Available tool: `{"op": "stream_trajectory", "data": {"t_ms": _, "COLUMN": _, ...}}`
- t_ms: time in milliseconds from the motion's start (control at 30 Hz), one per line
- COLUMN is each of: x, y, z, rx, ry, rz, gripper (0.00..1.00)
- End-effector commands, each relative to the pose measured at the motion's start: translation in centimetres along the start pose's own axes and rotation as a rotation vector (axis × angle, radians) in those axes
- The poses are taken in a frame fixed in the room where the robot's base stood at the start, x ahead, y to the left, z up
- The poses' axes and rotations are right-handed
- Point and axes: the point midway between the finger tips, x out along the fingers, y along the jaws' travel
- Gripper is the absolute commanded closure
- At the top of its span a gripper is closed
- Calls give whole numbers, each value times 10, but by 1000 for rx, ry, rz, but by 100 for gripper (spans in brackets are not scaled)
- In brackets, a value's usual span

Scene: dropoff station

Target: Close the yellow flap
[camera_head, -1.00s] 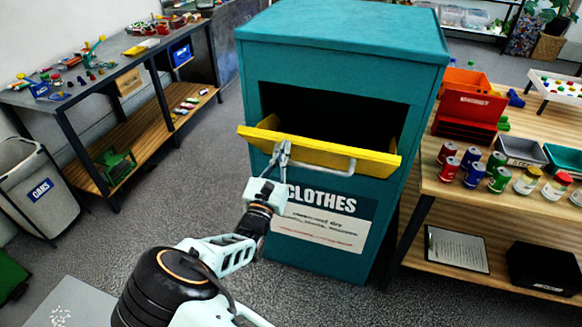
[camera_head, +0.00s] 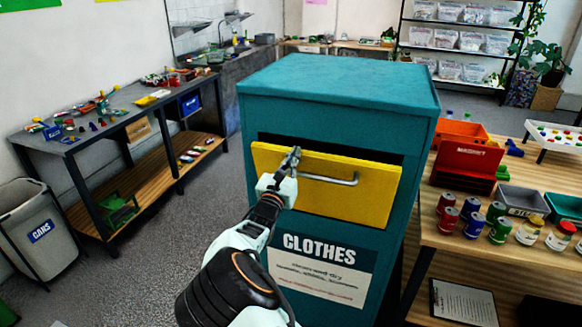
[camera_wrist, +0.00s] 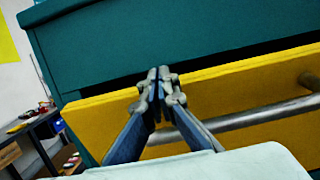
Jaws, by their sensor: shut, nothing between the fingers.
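The yellow flap (camera_head: 325,184) sits on the front of the teal clothes bin (camera_head: 340,95). It stands nearly upright, with a dark gap along its top edge. A grey bar handle (camera_head: 335,180) crosses its face. In the wrist view the flap (camera_wrist: 240,95) and the handle (camera_wrist: 255,115) show close up. My gripper (camera_head: 293,155) is shut and empty at the flap's upper left part, by the handle's left end. In the wrist view my fingertips (camera_wrist: 158,76) are together in front of the flap's top edge; whether they touch it is hard to tell.
A wooden table (camera_head: 470,248) with cans, jars and small bins stands close on the right. A workbench (camera_head: 120,110) with loose items and a grey cans bin (camera_head: 35,232) stand on the left. Grey floor is clear between the workbench and the teal bin.

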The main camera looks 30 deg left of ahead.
Motion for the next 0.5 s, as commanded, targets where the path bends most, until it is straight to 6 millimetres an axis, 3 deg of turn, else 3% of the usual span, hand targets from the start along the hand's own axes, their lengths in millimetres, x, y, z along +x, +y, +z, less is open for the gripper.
{"op": "stream_trajectory", "data": {"t_ms": 200, "x": 19, "y": 0, "z": 2, "rx": 3, "ry": 62, "rz": -1, "gripper": 100}}
{"op": "stream_trajectory", "data": {"t_ms": 500, "x": 29, "y": 0, "z": 2, "rx": 1, "ry": 98, "rz": 0, "gripper": 100}}
